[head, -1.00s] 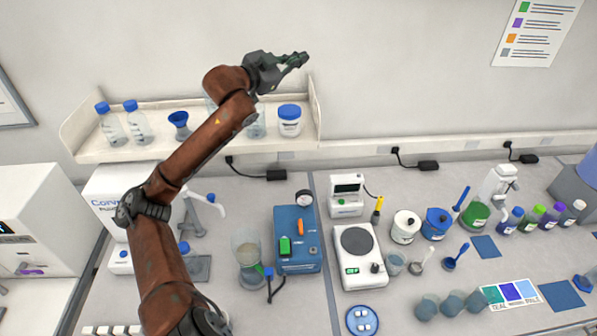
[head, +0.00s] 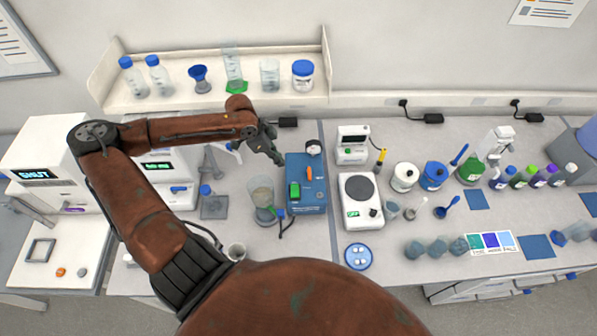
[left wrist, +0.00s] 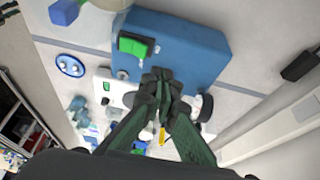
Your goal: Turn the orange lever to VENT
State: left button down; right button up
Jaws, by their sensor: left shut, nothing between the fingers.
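The blue box (head: 306,200) stands on the bench, with the orange lever (head: 309,173), a green switch (head: 294,190) and a round gauge (head: 313,148) on it. The lever looks roughly upright in the head view; any VENT marking is too small to read. My left gripper (head: 279,161) is shut and empty, just left of the box's back part, apart from the lever in that view. In the left wrist view, its shut fingers (left wrist: 162,82) lie in front of the blue box (left wrist: 190,45), beside the green switch (left wrist: 136,46). The lever is not visible there, likely hidden by the fingers. My right gripper is not in view.
A clear beaker (head: 262,200) stands close to the box's left side. A balance (head: 361,192) stands to its right, with a white display unit (head: 352,145) behind it. The wall shelf (head: 205,100) with bottles lies behind and above.

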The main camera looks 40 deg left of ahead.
aim_at(309, 175)
pick_arm(q)
jog(key=shift+w+d+f, duration=0.1)
jog(key=p+x, duration=0.1)
jog(key=x, duration=0.8)
jog(key=shift+w+d+f, duration=0.15)
jog(key=shift+f, duration=0.25)
jog(key=shift+w+d+r+p, duration=0.15)
jog(key=shift+w+d+p, duration=0.5)
jog(key=shift+w+d, duration=0.6)
jog(key=shift+d, duration=0.2)
